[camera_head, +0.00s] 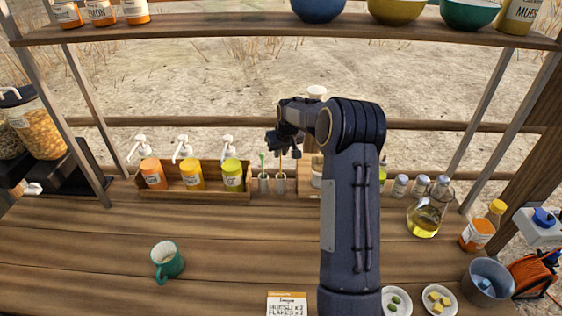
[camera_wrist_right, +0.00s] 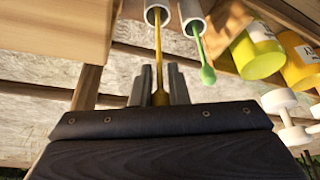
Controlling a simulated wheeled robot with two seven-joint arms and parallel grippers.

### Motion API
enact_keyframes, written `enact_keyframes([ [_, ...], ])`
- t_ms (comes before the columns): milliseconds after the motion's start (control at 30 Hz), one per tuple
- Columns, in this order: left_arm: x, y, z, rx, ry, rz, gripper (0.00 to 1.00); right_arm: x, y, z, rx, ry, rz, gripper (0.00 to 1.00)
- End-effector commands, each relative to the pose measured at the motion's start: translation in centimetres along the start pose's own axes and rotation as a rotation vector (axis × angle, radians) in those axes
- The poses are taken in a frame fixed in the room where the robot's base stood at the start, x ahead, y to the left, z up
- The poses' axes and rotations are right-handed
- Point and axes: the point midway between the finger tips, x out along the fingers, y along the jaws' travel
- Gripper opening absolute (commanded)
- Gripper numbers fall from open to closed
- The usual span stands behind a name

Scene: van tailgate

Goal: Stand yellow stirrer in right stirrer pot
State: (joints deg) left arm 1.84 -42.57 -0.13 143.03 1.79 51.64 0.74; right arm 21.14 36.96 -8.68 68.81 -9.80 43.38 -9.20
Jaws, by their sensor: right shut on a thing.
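The yellow stirrer (camera_wrist_right: 158,52) is held between the fingers of my right gripper (camera_wrist_right: 160,72), which is shut on it near its wider end. In the head view my right gripper (camera_head: 287,146) is above the right stirrer pot (camera_head: 280,184), and the yellow stirrer (camera_head: 281,165) points down from it, nearly upright. In the right wrist view the stirrer's far end reaches into the mouth of the right stirrer pot (camera_wrist_right: 158,14); its depth cannot be told. The left pot (camera_head: 264,184) beside it holds a green stirrer (camera_head: 262,160). My left gripper is not in view.
A wooden rack with orange, yellow and green pump bottles (camera_head: 193,176) stands left of the pots. Right of my arm are small jars (camera_head: 400,186) and an oil flask (camera_head: 424,218). A shelf (camera_head: 230,26) spans above.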

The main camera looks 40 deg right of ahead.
Motion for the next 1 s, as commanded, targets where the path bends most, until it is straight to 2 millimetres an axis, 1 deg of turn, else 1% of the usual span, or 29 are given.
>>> enact_keyframes([
  [300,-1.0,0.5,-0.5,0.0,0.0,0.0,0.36,3.5,0.0,1.5,0.0,-0.001,-0.001,0.0],
  [400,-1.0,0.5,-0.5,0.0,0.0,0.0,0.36,3.9,0.0,1.6,0.0,0.0,-0.001,0.0],
  [600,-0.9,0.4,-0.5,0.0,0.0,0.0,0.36,3.9,0.0,1.6,0.0,0.001,0.0,0.0],
  [700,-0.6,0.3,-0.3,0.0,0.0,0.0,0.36,4.2,0.0,1.8,0.0,0.001,0.0,0.0],
  [733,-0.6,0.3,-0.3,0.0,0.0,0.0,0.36,4.2,0.0,1.7,0.0,0.001,0.0,0.16],
  [800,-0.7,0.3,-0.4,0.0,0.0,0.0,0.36,4.1,0.0,1.7,0.0,0.001,0.0,0.25],
  [900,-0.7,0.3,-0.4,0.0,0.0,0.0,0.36,4.1,0.0,1.7,0.0,0.001,0.0,0.36],
  [1000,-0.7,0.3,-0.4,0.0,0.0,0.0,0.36,4.1,0.0,1.7,0.0,0.001,0.0,0.36],
])
